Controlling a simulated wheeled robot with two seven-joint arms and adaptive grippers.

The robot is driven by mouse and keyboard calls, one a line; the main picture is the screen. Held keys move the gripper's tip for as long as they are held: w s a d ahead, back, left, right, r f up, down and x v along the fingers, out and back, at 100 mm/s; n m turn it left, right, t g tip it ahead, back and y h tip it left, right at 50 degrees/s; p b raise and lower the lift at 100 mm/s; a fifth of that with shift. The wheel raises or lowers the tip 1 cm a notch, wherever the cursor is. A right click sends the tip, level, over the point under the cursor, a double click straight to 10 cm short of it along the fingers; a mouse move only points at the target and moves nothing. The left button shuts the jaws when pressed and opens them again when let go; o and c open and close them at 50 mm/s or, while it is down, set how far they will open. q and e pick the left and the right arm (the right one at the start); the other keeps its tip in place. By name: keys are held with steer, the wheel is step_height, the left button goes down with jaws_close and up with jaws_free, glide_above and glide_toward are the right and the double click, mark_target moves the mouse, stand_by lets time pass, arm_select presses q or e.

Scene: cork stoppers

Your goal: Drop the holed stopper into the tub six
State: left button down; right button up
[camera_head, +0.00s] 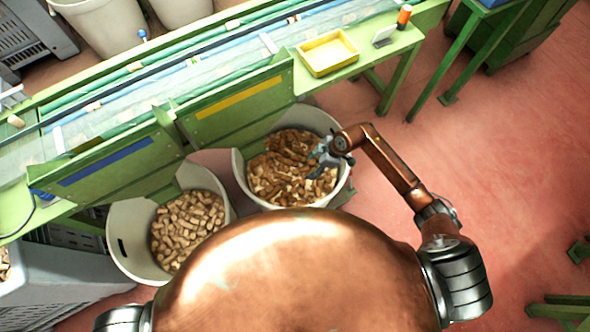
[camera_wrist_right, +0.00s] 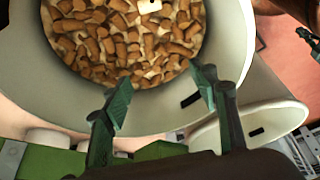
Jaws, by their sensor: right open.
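My right gripper (camera_head: 326,158) hangs over the right-hand tub (camera_head: 240,172) under the sorting bench, and this tub holds brown cork pieces (camera_head: 285,165). In the right wrist view my right gripper (camera_wrist_right: 164,84) is open with nothing between its fingers, and a white tub (camera_wrist_right: 228,45) full of cork stoppers (camera_wrist_right: 130,40) lies beyond them. A small pale piece with a dark spot (camera_wrist_right: 150,6) shows at the top edge among the corks. I cannot tell whether it is the holed stopper. No tub number is readable. My left gripper is out of view.
A second tub (camera_head: 122,222) of pale corks (camera_head: 187,226) stands to the left. The green bench (camera_head: 240,108) with its belt runs behind both tubs. The red floor at right is largely clear.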

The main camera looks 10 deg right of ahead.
steer(key=v, duration=1.2)
